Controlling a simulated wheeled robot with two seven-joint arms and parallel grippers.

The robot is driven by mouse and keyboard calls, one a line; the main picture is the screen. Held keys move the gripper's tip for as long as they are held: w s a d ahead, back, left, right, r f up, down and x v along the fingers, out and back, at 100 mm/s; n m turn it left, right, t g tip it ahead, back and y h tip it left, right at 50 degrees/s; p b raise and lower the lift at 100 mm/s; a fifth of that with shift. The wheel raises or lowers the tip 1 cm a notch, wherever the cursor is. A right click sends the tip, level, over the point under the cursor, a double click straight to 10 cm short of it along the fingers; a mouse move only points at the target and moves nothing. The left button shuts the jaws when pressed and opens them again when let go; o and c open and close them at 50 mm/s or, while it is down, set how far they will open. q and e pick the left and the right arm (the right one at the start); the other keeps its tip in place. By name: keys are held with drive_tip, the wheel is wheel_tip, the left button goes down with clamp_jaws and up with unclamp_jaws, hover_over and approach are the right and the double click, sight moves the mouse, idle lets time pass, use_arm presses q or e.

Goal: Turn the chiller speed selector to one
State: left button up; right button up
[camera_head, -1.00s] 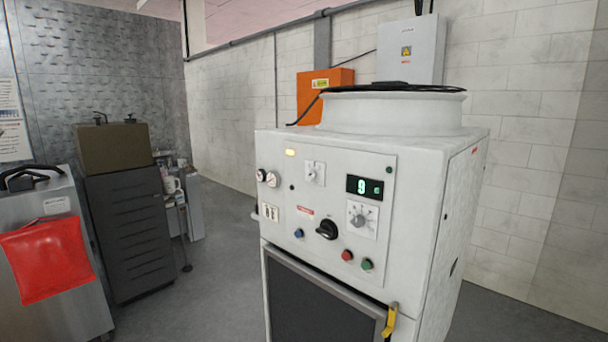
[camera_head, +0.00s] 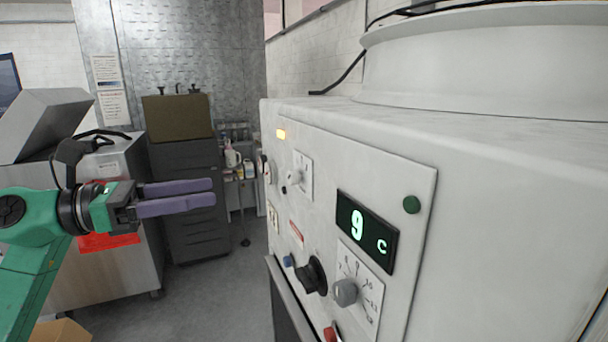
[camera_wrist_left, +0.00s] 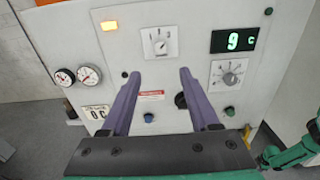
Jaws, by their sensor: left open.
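The speed selector (camera_head: 293,176) is a small pale knob on a white plate, on the upper left of the chiller's front panel. In the left wrist view the selector (camera_wrist_left: 160,47) shows small numerals above it; I cannot tell for sure which one it points to. My left gripper (camera_head: 213,191) has two purple fingers, open and empty, to the left of the panel and apart from it in the head view. In the left wrist view the gripper (camera_wrist_left: 159,75) has its fingertips spread just below the selector plate. My right gripper is not in view.
The chiller panel also has a green display (camera_head: 366,231) reading 9 C, a grey numbered dial (camera_head: 345,292), a black rotary switch (camera_head: 311,276) and two gauges (camera_wrist_left: 89,76). A dark drawer cabinet (camera_head: 187,200) stands behind my left gripper.

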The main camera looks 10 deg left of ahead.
sight(288, 177)
use_arm(q)
drive_tip(key=p+x, duration=0.2)
drive_tip(key=x, duration=0.2)
drive_tip(key=p+x, duration=0.2)
drive_tip(key=x, duration=0.1)
drive_tip(key=p+x, duration=0.2)
drive_tip(key=x, duration=0.2)
drive_tip(key=shift+w+d+r, duration=0.15)
drive_tip(key=shift+d+r, duration=0.15)
drive_tip(key=shift+r, duration=0.1)
drive_tip(key=shift+w+d+f+p, duration=0.25)
drive_tip(key=shift+d+p, duration=0.1)
drive_tip(key=shift+d, duration=0.1)
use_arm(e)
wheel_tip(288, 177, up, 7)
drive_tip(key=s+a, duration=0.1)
use_arm(q)
clamp_jaws()
